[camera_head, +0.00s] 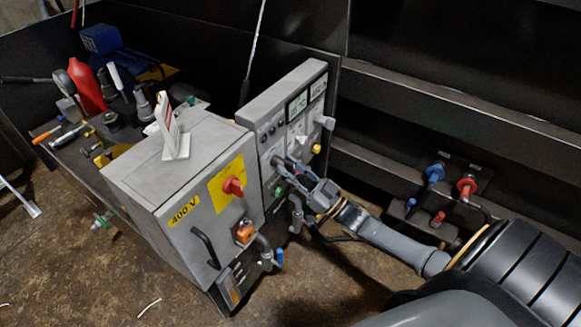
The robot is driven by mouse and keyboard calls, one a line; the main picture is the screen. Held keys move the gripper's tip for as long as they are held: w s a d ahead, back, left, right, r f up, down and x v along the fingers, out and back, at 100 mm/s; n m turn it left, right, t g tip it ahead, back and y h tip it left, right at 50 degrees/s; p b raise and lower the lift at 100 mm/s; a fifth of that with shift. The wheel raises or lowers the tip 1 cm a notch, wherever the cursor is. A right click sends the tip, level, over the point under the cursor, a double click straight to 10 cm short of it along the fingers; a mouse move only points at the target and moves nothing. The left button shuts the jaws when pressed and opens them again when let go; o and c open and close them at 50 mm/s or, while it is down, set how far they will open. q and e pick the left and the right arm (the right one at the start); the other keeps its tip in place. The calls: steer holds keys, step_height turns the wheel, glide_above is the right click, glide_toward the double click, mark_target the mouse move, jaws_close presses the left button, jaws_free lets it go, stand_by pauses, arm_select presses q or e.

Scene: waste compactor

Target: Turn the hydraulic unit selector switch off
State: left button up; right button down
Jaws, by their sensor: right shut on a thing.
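The grey control panel (270,145) stands right of the middle, its face turned to the right. My right gripper (283,165) reaches in from the lower right with its fingertips at the panel's lower left part. It is shut on a small selector switch there, which the fingers mostly hide, so I cannot read its position. A green button (278,191) sits just below the fingers. A yellow button (317,148) and a grey knob (325,122) are on the panel's right side. My left gripper is not in view.
A grey 400 V cabinet (170,185) with a red rotary switch (233,186) and black handle stands left of the panel. A red bottle (86,88) and tools crowd the bench behind it. Blue (435,172) and red (467,187) valves are at right.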

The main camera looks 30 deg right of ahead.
steer(key=shift+f, duration=0.1)
steer(key=c, duration=1.4)
jaws_free()
steer(key=v, duration=1.2)
